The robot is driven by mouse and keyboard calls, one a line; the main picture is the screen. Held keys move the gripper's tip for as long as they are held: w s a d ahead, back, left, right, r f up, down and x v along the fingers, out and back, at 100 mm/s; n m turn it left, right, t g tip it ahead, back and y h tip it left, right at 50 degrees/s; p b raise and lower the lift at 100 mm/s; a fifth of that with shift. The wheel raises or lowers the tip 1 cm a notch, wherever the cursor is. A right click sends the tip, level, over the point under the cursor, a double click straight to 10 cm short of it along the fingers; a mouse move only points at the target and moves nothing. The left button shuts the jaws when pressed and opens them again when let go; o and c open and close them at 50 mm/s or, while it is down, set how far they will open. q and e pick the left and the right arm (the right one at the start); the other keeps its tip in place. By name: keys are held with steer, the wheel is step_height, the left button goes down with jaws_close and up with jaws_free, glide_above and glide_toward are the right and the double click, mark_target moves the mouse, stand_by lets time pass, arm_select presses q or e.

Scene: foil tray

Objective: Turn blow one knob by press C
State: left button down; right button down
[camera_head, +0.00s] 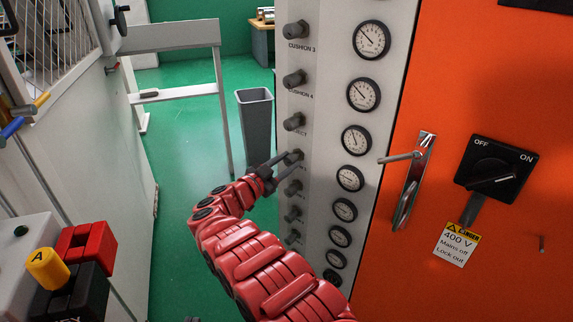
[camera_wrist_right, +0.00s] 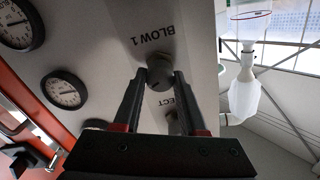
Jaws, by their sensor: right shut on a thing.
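The panel is a tall grey press column (camera_head: 325,60) with a vertical row of dark knobs, each beside a round gauge. The blow 1 knob (camera_head: 294,156) is partly covered by my fingers in the head view. In the right wrist view the knob (camera_wrist_right: 160,72) shows with the label "BLOW 1" by it. My right gripper (camera_head: 279,161) reaches in from below, its two dark fingers on either side of the knob and shut on it. The fingers also show in the right wrist view (camera_wrist_right: 160,84). My left gripper is not in view.
Other knobs, such as cushion 4 (camera_head: 294,79) above and one (camera_head: 293,187) below, sit close by. An orange cabinet (camera_head: 500,60) with a door handle (camera_head: 410,180) and a mains switch (camera_head: 493,172) stands to the right. A grey bin (camera_head: 256,120) stands behind the gripper.

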stand_by(0.4)
steer(key=shift+c, duration=2.3)
jaws_free()
steer(key=p+v, duration=0.1)
steer(key=v, duration=1.1)
